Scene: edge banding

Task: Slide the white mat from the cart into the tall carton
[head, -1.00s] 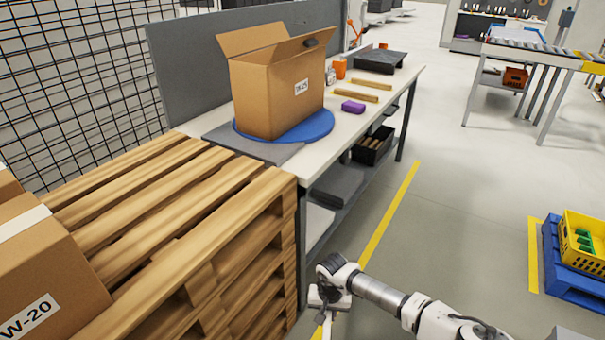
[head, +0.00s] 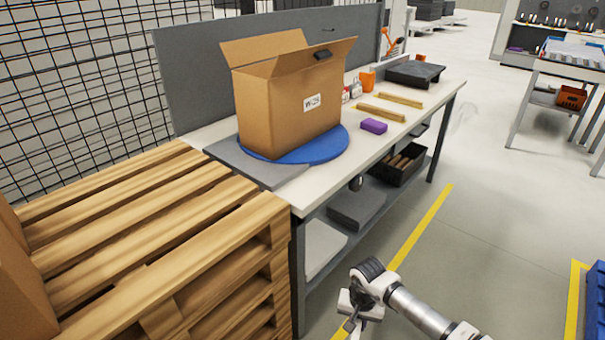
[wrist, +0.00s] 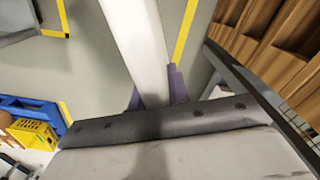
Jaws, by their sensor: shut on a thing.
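The tall carton (head: 265,115) stands upright on a blue round disc (head: 335,150) on the workbench, with its top flaps open. Its inside is hidden from this angle. My gripper (wrist: 155,97) is shut on the white mat (wrist: 140,35), which shows in the wrist view as a pale strip between the two purple-grey fingers, running up out of the frame. In the head view my wrist is low, in front of the bench and below and right of the carton. The fingers and most of the mat cannot be made out there. The cart is not recognisable.
A wooden pallet stack (head: 150,235) adjoins the bench's left end. A purple block (head: 374,125), wooden strips (head: 388,106) and an orange cup (head: 367,79) lie right of the carton. A grey panel (head: 200,75) stands behind it.

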